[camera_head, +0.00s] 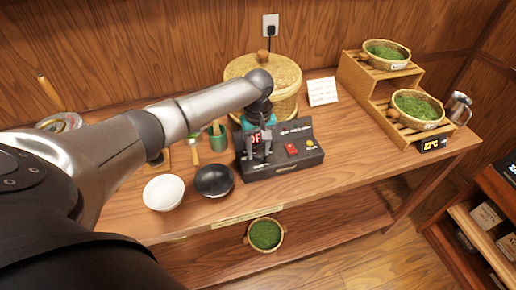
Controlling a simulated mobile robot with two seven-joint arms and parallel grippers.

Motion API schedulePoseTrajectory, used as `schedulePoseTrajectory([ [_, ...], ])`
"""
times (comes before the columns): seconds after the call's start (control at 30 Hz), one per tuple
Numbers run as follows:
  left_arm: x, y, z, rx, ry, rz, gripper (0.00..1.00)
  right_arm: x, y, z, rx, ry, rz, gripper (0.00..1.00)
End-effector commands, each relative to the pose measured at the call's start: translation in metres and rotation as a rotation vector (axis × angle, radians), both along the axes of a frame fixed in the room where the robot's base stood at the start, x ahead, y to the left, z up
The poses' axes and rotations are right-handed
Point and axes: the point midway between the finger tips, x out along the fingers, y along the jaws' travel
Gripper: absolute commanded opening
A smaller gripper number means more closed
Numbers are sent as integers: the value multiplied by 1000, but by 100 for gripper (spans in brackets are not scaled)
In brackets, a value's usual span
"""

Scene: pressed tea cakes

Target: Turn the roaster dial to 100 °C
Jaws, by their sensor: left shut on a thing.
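The roaster control box (290,166) is a black panel near the front middle of the wooden table. It has a red display (255,138) that is partly covered by my gripper and seems to begin with "OF". It also has a red switch (291,149) and a small yellow button (310,144). My left gripper (259,158) points down at the left part of the panel, its fingers shut on the roaster dial. The dial itself is hidden by the fingers, so its setting cannot be read. My right gripper is not in view.
A lidded woven basket (285,75) stands behind the box. A white bowl (164,193), a black bowl (214,181) and a green cup (217,137) are to its left. A wooden rack (372,98) with baskets of green leaves and a temperature display (433,144) are at right.

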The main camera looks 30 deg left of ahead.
Motion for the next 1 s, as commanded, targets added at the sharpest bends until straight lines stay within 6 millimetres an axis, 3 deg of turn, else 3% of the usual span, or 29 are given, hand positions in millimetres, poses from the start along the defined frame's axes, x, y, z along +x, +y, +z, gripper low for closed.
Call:
schedulePoseTrajectory([
  [0.13, 0, 1, 0, 1, 1, 1, 0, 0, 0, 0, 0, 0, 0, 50],
  [0.47, 0, 0, 1, 1, 2, -18, 0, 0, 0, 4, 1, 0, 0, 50],
  [0.67, 0, 0, 4, 0, 3, -98, 0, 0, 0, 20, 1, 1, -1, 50],
  [1.0, 0, 0, 4, -2, 3, -380, 0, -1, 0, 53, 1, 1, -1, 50],
])
